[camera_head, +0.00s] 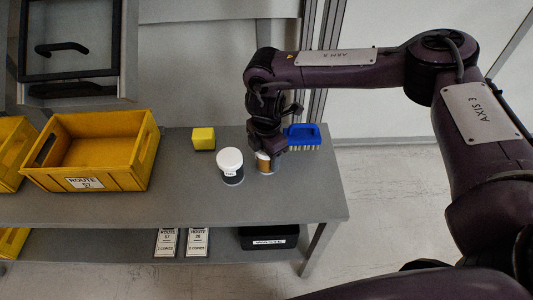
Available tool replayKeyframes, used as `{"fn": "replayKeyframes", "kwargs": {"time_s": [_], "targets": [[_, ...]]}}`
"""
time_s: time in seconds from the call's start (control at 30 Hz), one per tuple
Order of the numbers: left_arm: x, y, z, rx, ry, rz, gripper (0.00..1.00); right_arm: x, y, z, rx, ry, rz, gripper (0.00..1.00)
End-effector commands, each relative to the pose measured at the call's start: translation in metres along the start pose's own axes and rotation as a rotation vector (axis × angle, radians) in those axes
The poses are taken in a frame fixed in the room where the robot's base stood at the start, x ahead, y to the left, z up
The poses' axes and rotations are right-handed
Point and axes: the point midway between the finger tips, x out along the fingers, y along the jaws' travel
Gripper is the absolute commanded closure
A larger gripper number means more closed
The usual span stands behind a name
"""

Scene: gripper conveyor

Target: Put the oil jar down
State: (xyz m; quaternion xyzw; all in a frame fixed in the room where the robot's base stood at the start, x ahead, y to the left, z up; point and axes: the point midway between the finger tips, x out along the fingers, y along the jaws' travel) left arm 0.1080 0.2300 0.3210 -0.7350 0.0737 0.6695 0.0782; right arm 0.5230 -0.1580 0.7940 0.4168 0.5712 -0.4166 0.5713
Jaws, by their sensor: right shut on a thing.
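My right gripper (265,150) points down over the right part of the grey table (310,190). It is shut on a small amber-brown jar, which I take as the oil jar (266,164). The gripper hides the jar's top. The jar is upright, at or very near the table surface; I cannot tell whether its base touches. Just left of it stands a dark jar with a white lid (230,160) and a small label too small to read. My left gripper is not in view.
A blue brush (303,134) lies close behind and right of the gripper. A yellow block (203,138) stands behind the white-lidded jar. A yellow crate (92,150) fills the left of the table. A black bin (268,238) and label plates (197,242) are on the lower shelf.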

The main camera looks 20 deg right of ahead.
Motion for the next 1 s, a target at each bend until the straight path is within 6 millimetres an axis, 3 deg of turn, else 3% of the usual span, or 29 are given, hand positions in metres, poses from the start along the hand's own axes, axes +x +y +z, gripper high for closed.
{"fn": "replayKeyframes", "kwargs": {"time_s": [0.07, 0.1, 0.23, 0.63, 1.0], "targets": [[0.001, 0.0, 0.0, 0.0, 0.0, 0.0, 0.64, 0.003, 0.0, 0.0, 0.001, 0.001, -0.001, 0.67], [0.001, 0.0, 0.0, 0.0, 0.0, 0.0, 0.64, 0.003, 0.0, 0.0, 0.0, 0.0, 0.0, 0.38], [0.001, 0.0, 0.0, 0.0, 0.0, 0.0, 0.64, 0.002, 0.0, 0.0, 0.0, 0.0, 0.0, 0.21], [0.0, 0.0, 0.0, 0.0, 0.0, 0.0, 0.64, -0.006, 0.0, 0.0, 0.001, 0.0, 0.001, 0.2], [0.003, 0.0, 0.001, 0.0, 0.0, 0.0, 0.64, -0.08, 0.001, 0.0, 0.001, 0.001, 0.003, 0.2]]}}
